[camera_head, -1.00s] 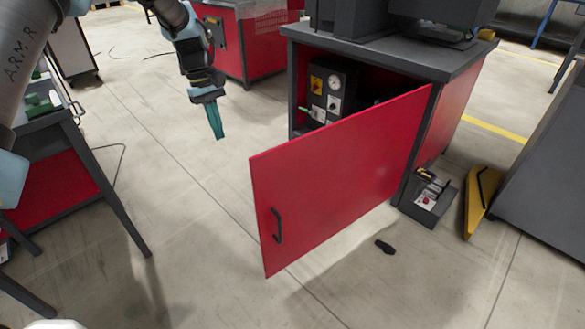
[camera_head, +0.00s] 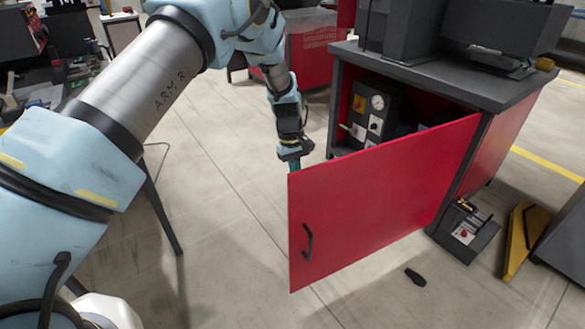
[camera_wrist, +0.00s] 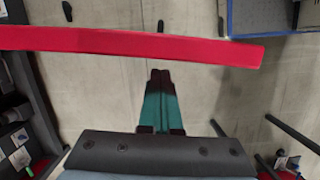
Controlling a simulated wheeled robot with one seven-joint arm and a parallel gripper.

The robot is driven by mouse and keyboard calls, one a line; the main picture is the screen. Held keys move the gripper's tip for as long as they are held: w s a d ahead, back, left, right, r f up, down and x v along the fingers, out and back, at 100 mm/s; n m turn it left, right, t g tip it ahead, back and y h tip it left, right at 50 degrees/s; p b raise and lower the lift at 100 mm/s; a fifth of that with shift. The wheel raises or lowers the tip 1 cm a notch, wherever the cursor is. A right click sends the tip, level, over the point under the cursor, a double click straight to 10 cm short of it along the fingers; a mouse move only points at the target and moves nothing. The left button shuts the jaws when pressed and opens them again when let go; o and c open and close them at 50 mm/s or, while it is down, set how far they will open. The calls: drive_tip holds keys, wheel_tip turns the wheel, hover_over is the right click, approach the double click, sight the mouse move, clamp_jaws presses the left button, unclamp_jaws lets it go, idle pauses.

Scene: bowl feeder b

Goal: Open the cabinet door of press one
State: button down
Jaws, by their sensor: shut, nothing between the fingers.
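The red cabinet door (camera_head: 375,205) of the press stands wide open, swung out from the dark grey cabinet (camera_head: 430,82). Its black handle (camera_head: 307,241) is on the outer face near the free edge. My gripper (camera_head: 294,163) is beside the door's top free corner, on the inner side, with its tips partly hidden by the door. In the wrist view the green fingers (camera_wrist: 160,98) are shut and empty. The red top edge of the door (camera_wrist: 130,42) runs across that view ahead of the fingertips, with the handle (camera_wrist: 67,11) beyond it. I cannot tell whether the fingers touch the door.
Inside the cabinet is a control panel with a gauge (camera_head: 376,102). A small dark box (camera_head: 466,232) and a yellow wedge (camera_head: 522,240) are on the floor at right. A dark object (camera_head: 415,277) lies on the floor.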

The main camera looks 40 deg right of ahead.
drive_tip(key=shift+s+a+f, duration=0.1)
drive_tip(key=shift+s+a, duration=0.1)
drive_tip(key=shift+s, duration=0.45)
drive_tip(key=s+a+n+h+p, duration=0.1)
drive_tip(key=s+n+p, duration=0.3)
drive_tip(key=s, duration=2.8)
drive_tip(key=shift+n, duration=0.4)
drive_tip(key=shift+w, duration=0.1)
drive_tip(key=w+a+r, duration=0.2)
drive_tip(key=w+r, duration=0.4)
drive_tip(key=r, duration=0.3)
drive_tip(key=shift+r, duration=0.4)
